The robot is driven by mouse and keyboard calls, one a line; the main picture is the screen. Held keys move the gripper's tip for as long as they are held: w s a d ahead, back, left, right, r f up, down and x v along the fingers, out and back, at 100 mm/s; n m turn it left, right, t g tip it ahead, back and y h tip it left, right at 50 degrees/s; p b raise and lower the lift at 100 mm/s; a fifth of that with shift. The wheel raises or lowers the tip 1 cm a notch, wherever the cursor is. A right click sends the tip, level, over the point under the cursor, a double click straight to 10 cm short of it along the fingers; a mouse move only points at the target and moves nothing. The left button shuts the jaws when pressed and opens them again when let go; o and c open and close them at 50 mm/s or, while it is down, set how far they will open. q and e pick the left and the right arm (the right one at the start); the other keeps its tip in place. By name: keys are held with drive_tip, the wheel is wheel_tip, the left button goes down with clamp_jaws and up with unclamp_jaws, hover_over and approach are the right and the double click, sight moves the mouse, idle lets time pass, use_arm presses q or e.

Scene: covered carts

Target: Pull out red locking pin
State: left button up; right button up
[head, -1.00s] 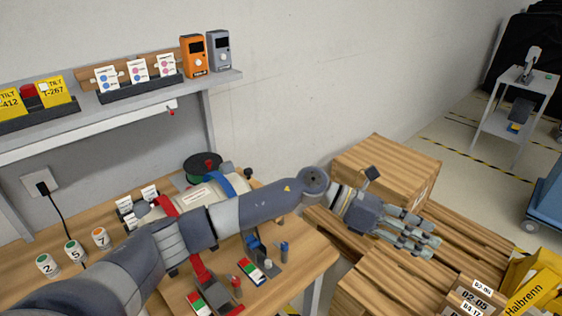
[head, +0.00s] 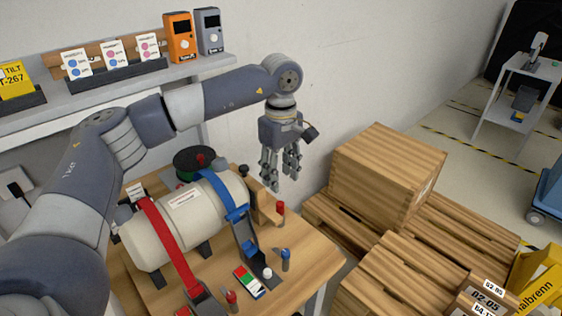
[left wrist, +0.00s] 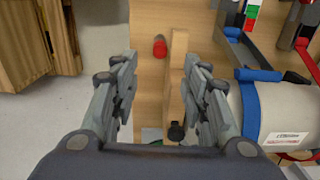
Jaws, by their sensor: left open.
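A red-topped pin (head: 281,208) stands at the right edge of the wooden table, beside a wooden end block (head: 264,207). In the left wrist view the red pin (left wrist: 160,46) shows just beyond the space between my fingertips. Another small red-topped piece (head: 231,296) stands near the red strap's buckle. I cannot tell for certain which is the locking pin. My left gripper (head: 281,180) is open and empty, pointing down above the table's right edge, over the pin and apart from it. My right gripper is not in view.
A cream cylinder (head: 150,242) lies strapped under a red strap (head: 167,236) and a blue strap (head: 219,194). A blue-topped piece (head: 286,256) stands nearby. A wooden crate (head: 375,180) is to the right. A shelf (head: 75,108) runs behind my arm.

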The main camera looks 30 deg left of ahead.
sight(281, 203)
use_arm(q)
wheel_tip(281, 203, down, 8)
drive_tip(key=shift+f+p, duration=0.1)
drive_tip(key=shift+p, duration=0.85)
clamp_jaws()
